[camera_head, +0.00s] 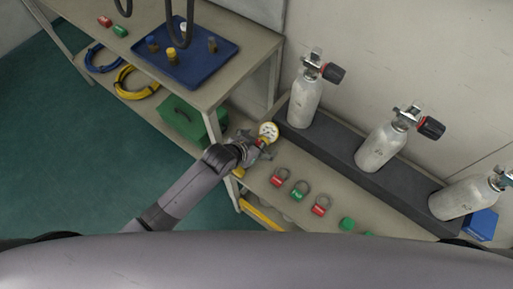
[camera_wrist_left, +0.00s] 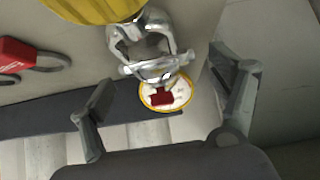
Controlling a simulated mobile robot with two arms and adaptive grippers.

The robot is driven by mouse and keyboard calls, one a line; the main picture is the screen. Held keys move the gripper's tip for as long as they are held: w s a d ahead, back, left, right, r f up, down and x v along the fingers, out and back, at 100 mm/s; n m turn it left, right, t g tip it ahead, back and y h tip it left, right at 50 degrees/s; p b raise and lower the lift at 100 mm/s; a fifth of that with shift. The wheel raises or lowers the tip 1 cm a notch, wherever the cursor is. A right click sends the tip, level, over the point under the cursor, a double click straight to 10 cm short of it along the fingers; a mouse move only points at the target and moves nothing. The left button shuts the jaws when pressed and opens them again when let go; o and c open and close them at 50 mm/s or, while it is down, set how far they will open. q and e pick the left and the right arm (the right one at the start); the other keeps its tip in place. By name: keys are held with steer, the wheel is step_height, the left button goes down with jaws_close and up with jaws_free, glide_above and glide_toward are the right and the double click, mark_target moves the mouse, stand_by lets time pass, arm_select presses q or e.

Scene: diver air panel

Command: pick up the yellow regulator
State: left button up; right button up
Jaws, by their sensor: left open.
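The yellow regulator has a yellow round body, a silver metal yoke and a white gauge with a yellow rim. In the head view its gauge (camera_head: 268,131) shows just beyond my left gripper (camera_head: 259,147), which hides much of the rest. In the left wrist view the yellow body (camera_wrist_left: 95,7) is cut off at the top edge, with the yoke (camera_wrist_left: 147,48) and gauge below it. My left gripper (camera_wrist_left: 162,75) is open, its fingers on either side of the yoke and gauge with gaps visible. My right gripper is not in view.
A shelf unit with a blue tray (camera_head: 215,70) and a green box (camera_head: 183,118) stands close on the left.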

arm_select(q)
steer(key=shift+w+d+f, duration=0.25)
steer(key=shift+w+f, duration=0.1)
steer(key=shift+f, duration=0.1)
steer(key=shift+c, duration=0.3)
steer(key=c, duration=1.7)
steer(key=shift+r, duration=0.1)
steer(key=shift+c, duration=0.5)
steer(key=shift+r, duration=0.1)
step_height(320, 180, up, 20)
steer(key=p, duration=0.2)
